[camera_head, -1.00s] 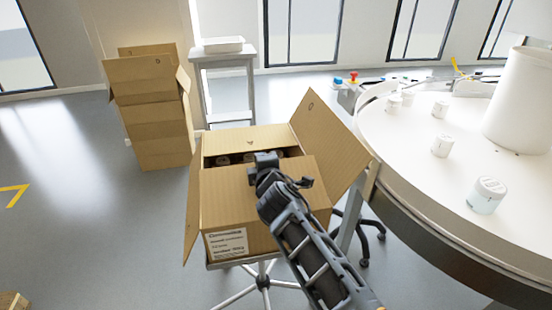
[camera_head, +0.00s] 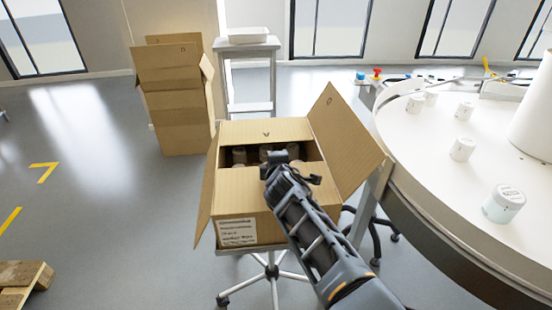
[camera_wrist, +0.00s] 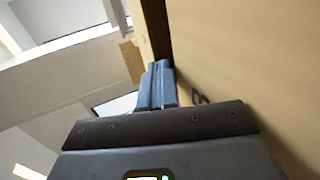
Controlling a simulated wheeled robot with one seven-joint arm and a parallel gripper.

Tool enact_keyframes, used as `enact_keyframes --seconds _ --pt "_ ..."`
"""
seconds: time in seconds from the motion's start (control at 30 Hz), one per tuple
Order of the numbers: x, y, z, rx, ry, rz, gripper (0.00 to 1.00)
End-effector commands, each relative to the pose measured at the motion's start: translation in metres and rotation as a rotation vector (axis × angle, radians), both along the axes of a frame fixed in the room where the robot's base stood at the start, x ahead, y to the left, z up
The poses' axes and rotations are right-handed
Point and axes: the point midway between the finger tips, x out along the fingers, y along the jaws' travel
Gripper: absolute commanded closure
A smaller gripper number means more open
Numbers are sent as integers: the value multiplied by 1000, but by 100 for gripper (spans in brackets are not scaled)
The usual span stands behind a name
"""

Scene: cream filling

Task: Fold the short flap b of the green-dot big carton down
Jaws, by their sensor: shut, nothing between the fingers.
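The big brown carton (camera_head: 235,218) sits on a wheeled stand, with several jars (camera_head: 239,156) visible inside it. A short flap at the far end (camera_head: 262,130) lies inward over the opening, and a near panel (camera_head: 238,185) covers the front part. The long right flap (camera_head: 345,143) stands up and leans outward; the left flap (camera_head: 207,190) hangs outward. My gripper (camera_head: 274,157) is shut and empty over the opening near the front panel's edge. In the wrist view its closed fingers (camera_wrist: 158,85) are beside cardboard (camera_wrist: 240,60).
A round white table (camera_head: 440,180) with several white jars is close on the right. Another open tall carton (camera_head: 180,105) and a small grey table (camera_head: 250,80) with a white tray stand behind. A wooden pallet (camera_head: 22,280) is at lower left; the left floor is clear.

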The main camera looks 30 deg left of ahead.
Motion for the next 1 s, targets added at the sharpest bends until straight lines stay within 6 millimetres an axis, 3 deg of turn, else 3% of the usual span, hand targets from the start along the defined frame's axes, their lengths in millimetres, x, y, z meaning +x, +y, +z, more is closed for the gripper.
enact_keyframes --seconds 0.57,1.0 --pt "0 0 -1 -6 9 0 100" --pt "0 0 14 -6 9 0 100"
